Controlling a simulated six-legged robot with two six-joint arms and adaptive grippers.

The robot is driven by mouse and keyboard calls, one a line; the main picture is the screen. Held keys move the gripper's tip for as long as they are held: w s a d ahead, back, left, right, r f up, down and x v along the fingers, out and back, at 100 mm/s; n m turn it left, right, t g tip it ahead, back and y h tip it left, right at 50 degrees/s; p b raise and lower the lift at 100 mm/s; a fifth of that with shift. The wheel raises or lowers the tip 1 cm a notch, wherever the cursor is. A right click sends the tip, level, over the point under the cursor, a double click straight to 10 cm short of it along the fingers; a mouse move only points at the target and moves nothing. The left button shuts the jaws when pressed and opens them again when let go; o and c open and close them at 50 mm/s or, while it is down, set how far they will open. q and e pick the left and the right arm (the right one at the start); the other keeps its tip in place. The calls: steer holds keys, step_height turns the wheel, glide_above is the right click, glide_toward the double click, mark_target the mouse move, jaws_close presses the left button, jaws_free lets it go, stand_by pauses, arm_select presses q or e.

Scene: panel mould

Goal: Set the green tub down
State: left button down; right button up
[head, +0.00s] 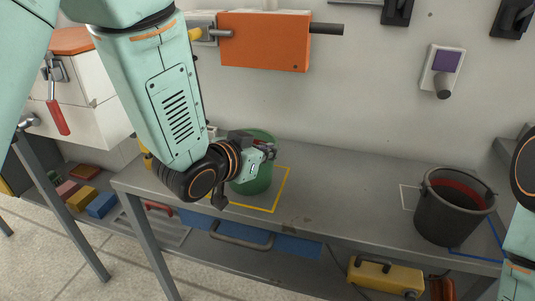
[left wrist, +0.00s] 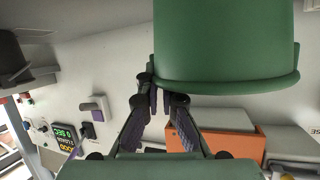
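The green tub (head: 262,178) is upright over the yellow outline (head: 287,187) on the grey bench, partly hidden by my left wrist. I cannot tell whether its base touches the bench. My left gripper (head: 268,150) is at the tub's top edge. In the left wrist view the tub (left wrist: 225,45) fills the upper part, and the fingers of my left gripper (left wrist: 160,95) come together at its rim, their tips partly hidden behind it. They look shut on the tub. My right gripper is out of view; only part of my right arm shows at the right edge.
A black bucket (head: 447,212) with a reddish inside stands at the bench's right, by a blue outline (head: 482,238). The bench (head: 340,200) between tub and bucket is clear. An orange box (head: 264,40) hangs on the wall behind. A yellow case (head: 385,277) lies below.

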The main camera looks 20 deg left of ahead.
arm_select(q)
steer(key=shift+s, duration=0.15)
steer(key=c, duration=1.7)
jaws_free()
steer(key=shift+f, duration=0.1)
steer(key=shift+o, duration=0.9)
steer(key=shift+r, duration=0.25)
steer(key=p+v, duration=1.1)
steer(key=p, duration=0.3)
steer(key=shift+s+r, duration=0.15)
steer(key=shift+s, duration=0.2)
